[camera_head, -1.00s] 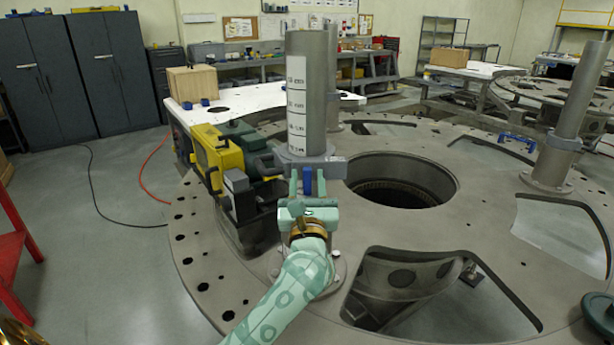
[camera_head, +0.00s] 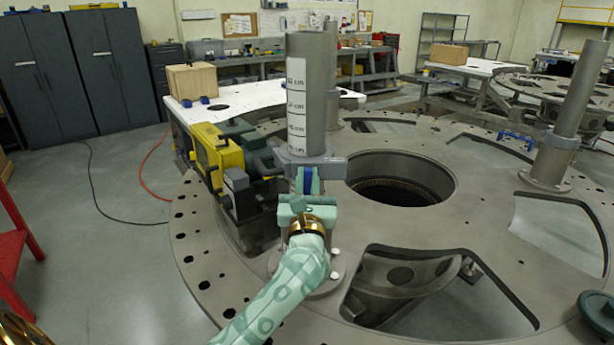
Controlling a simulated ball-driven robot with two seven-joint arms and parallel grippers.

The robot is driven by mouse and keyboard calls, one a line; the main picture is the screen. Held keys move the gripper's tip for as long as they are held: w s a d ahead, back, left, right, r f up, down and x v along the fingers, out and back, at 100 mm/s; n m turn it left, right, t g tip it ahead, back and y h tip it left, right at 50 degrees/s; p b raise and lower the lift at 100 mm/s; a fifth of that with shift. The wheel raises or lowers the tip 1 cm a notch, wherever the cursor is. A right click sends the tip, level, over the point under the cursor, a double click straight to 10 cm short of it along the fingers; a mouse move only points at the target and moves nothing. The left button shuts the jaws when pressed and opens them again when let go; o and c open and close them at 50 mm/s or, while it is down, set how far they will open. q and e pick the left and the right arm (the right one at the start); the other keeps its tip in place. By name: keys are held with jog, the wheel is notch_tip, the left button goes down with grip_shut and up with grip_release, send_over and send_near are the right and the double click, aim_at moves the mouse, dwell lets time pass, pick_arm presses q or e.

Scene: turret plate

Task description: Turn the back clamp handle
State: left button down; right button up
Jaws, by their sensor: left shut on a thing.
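A blue clamp handle (camera_head: 308,174) sits at the front of a grey clamp collar (camera_head: 325,164) around the upright metal post (camera_head: 307,95) with the white scale label. My left gripper (camera_head: 307,181) reaches up to it from the front and is shut on this blue handle, with a finger on each side. The fingers and palm hide the lower part of the handle. Another blue handle (camera_head: 517,140) shows at the clamp on the right-hand post (camera_head: 574,105). I cannot tell which handle is the back one. My right gripper is not in view.
The large turret plate (camera_head: 465,215) has a round central hole (camera_head: 402,180) and wide cut-outs. A yellow and black machine unit (camera_head: 218,158) stands close left of the post. A red stand (camera_head: 15,250) is at the far left, with open floor between.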

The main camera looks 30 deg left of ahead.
pick_arm(q)
jog(key=m+h+p, duration=0.1)
jog(key=m+p, duration=0.2)
jog(key=m+h+p, duration=0.2)
jog(key=m+p, duration=0.2)
jog(key=m+t+h+p, duration=0.1)
jog(key=m+h+p, duration=0.1)
jog(key=m+p, duration=0.1)
jog(key=shift+d+r+m+p, duration=0.15)
jog(key=shift+r+m+p, duration=0.25)
jog(key=shift+p, duration=0.2)
jog(key=m+h+p, duration=0.1)
jog(key=m+p, duration=0.2)
jog(key=p, duration=0.1)
jog(key=m+g+h+p, duration=0.1)
jog(key=m+p, duration=0.1)
jog(key=p, duration=0.2)
jog(key=m+h+p, duration=0.1)
jog(key=m+p, duration=0.2)
jog(key=p, duration=0.1)
jog(key=shift+w+d+f+m+g, duration=0.1)
jog(key=shift+w+f+m+g, duration=0.05)
jog(key=shift+f+m+g, duration=0.15)
jog(key=shift+f+m+g+p, duration=0.35)
jog(key=shift+m+p, duration=0.55)
jog(key=shift+p, duration=0.4)
jog(key=c, duration=1.4)
grip_release()
jog(key=shift+o, duration=0.2)
